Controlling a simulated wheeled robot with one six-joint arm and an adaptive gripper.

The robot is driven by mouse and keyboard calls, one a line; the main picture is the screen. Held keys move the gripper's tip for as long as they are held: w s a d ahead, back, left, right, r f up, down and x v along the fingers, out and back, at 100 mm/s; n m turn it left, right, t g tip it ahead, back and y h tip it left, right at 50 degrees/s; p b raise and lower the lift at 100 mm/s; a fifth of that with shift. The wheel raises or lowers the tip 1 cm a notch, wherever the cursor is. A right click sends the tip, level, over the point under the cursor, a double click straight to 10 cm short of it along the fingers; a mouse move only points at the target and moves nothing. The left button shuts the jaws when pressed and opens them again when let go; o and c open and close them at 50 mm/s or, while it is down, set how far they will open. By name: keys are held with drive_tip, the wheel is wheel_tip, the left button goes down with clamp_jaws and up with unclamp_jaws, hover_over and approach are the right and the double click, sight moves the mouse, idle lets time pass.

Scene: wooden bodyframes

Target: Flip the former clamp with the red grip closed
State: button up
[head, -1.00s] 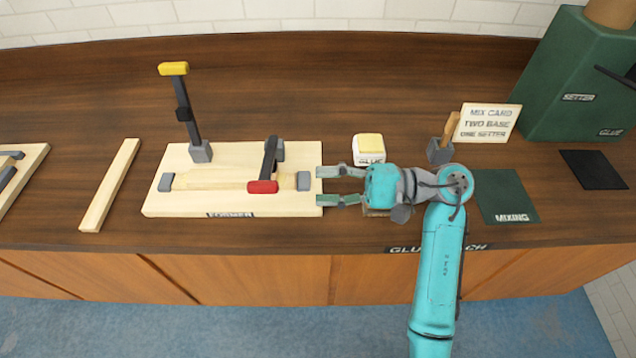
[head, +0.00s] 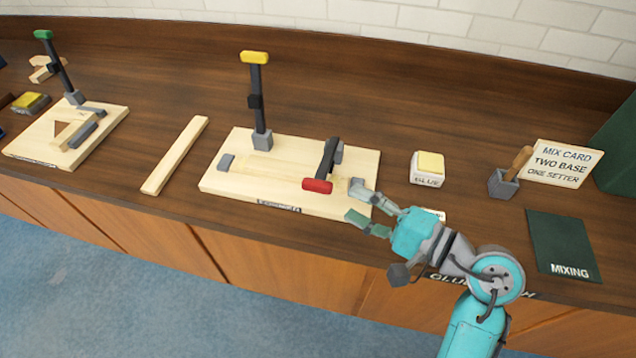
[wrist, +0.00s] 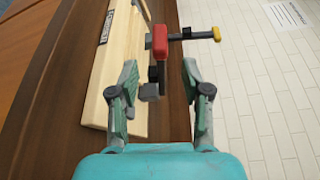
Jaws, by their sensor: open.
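The former (head: 225,185) is a pale wooden board on the bench. Its clamp with the red grip (head: 317,185) has its dark arm lying low over the board near the right end. The other former clamp, with a yellow grip (head: 254,57), stands upright. My gripper (head: 357,202) is open and empty at the former's right end, just right of the red grip. In the wrist view the red grip (wrist: 160,42) shows ahead, between and beyond my open fingers (wrist: 160,88), apart from them. The yellow grip (wrist: 217,33) shows farther off.
A loose wood strip (head: 175,155) lies left of the former. Another board with a green-gripped upright clamp (head: 43,34) is at far left.

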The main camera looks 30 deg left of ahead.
sight(317, 187)
drive_tip(key=a, duration=0.6)
drive_tip(key=w+a+f, duration=0.1)
drive_tip(key=a, duration=0.2)
drive_tip(key=shift+a, duration=0.1)
clamp_jaws()
drive_tip(key=shift+f, duration=0.1)
